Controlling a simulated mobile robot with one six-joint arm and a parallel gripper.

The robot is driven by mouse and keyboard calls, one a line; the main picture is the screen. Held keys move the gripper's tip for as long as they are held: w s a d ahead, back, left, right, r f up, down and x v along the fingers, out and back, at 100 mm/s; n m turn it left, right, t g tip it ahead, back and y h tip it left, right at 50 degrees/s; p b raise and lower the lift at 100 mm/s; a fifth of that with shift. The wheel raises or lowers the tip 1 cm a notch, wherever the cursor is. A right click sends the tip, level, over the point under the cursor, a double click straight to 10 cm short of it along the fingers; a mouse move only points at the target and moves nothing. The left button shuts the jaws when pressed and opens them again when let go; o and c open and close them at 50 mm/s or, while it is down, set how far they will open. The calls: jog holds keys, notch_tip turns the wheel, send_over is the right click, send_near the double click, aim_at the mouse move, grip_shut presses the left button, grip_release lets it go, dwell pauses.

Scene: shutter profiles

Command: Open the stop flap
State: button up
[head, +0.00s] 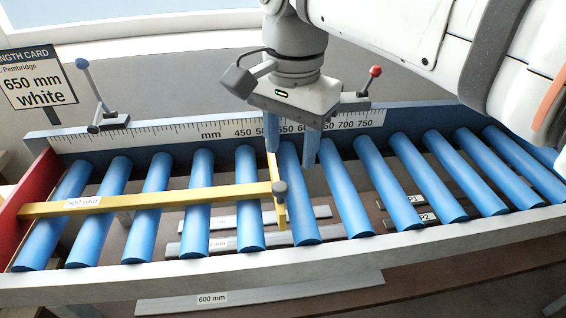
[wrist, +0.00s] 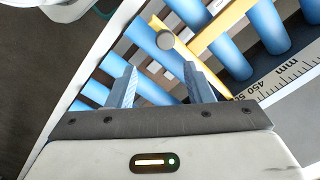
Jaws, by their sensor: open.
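A yellow cross piece (head: 281,208), which seems to be the stop flap, stands across the blue rollers at mid-conveyor. A dark round knob (head: 280,188) sits where it meets a long yellow bar (head: 150,202) labelled 500 mm, which reaches left to the red end plate (head: 38,182). In the wrist view the knob (wrist: 165,40) and yellow piece (wrist: 222,25) lie just beyond the fingers. My gripper (head: 291,152) points down near the rear of the cross piece. Its fingers are apart with nothing held; they also show in the wrist view (wrist: 160,70). Exact clearance cannot be told.
A ruler scale (head: 200,128) runs along the back rail. A blue-knobbed lever (head: 92,95) stands at left, a red-knobbed one (head: 371,80) near my gripper. A sign (head: 38,80) reads 650 mm White. Grey profiles (head: 225,300) lie below. The rollers right of my gripper are clear.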

aim_at(279, 186)
jog(key=shift+s+a+r, duration=0.2)
jog(key=shift+a+r, duration=0.05)
jog(key=shift+a, duration=0.35)
jog(key=shift+s+a+m, duration=0.15)
jog(key=shift+m, duration=0.15)
notch_tip(279, 186, down, 7)
jog(key=shift+f+b, duration=0.15)
jog(key=shift+b, duration=0.3)
grip_shut()
